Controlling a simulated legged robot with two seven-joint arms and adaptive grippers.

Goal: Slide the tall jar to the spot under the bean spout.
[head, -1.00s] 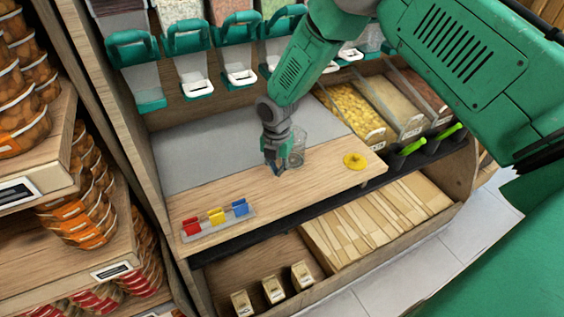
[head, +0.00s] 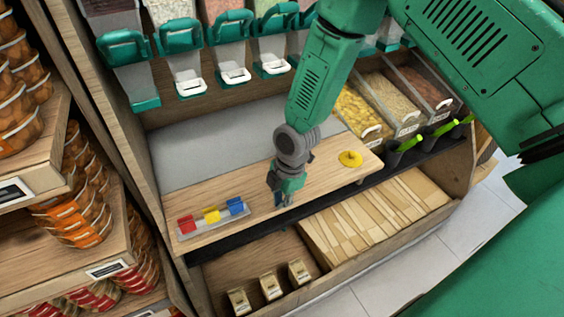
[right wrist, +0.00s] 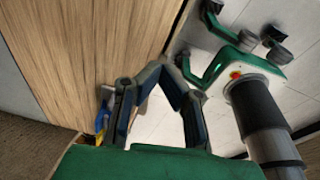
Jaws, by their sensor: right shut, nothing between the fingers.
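My right gripper (head: 283,200) is shut and empty at the front edge of the wooden counter (head: 325,172). In the right wrist view its fingers (right wrist: 160,72) meet at the tips, with nothing between them. The tall jar cannot be seen in either current view; my arm may hide it. Dispensers with teal lids and white spouts (head: 234,76) hang in a row along the back. I cannot tell which holds beans. My left gripper is not in view.
A rack of red, yellow and blue clips (head: 211,217) sits at the counter's left front. A yellow disc (head: 350,159) lies at its right. Open bins (head: 395,95) stand back right. The grey panel (head: 210,150) under the spouts looks clear on the left.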

